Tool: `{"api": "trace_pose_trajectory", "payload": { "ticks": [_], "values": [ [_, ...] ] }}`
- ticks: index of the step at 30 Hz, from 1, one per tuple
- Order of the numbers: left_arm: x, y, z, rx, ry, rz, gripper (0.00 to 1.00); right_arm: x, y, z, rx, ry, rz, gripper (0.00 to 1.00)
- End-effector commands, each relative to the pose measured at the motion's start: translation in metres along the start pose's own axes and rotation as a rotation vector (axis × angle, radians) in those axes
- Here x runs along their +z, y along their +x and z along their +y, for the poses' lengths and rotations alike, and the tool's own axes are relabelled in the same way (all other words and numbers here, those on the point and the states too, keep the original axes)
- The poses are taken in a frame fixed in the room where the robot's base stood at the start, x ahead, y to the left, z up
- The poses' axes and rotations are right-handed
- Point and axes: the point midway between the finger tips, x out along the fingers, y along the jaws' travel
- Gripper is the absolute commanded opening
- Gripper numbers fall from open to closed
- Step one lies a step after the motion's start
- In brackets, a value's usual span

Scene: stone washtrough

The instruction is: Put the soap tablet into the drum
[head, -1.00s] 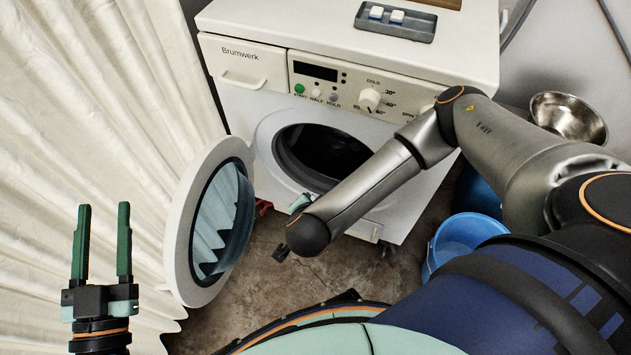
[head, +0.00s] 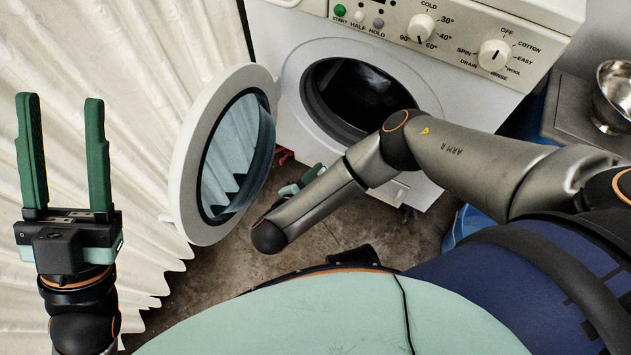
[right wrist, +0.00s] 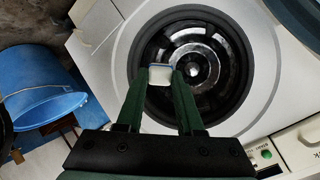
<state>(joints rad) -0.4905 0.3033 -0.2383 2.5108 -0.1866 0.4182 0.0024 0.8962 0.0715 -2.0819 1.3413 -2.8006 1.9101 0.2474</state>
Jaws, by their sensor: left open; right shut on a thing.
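The soap tablet (right wrist: 160,76), white with a blue edge, is held between the fingertips of my right gripper (right wrist: 161,82) in the right wrist view. Behind it in that view is the round opening of the drum (right wrist: 194,68); how far the tablet is from it I cannot tell. In the head view the dark drum opening (head: 352,92) is partly covered by my right arm, and the tablet is hidden. My right gripper shows there only as a small green part (head: 303,181) behind the arm. My left gripper (head: 62,150) is open and empty at the left.
The round glass door (head: 183,168) stands swung open to the left of the drum opening. A pale curtain (head: 130,60) hangs at the left. A metal bowl (head: 612,97) is at the right. A blue bucket (right wrist: 42,88) shows in the right wrist view.

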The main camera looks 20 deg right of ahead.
Motion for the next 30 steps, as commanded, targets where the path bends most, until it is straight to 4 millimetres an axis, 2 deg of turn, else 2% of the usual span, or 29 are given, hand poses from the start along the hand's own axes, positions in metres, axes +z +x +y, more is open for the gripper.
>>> {"api": "trace_pose_trajectory", "payload": {
  "ticks": [3,30],
  "values": [
    [0.002,-0.002,0.001,0.001,-0.004,-0.002,0.5,-0.005,0.018,-0.004,0.001,0.001,0.003,0.0],
    [0.025,-0.024,0.015,0.014,-0.018,-0.016,0.5,-0.037,0.135,-0.037,0.0,0.002,0.002,0.0]
  ]
}}
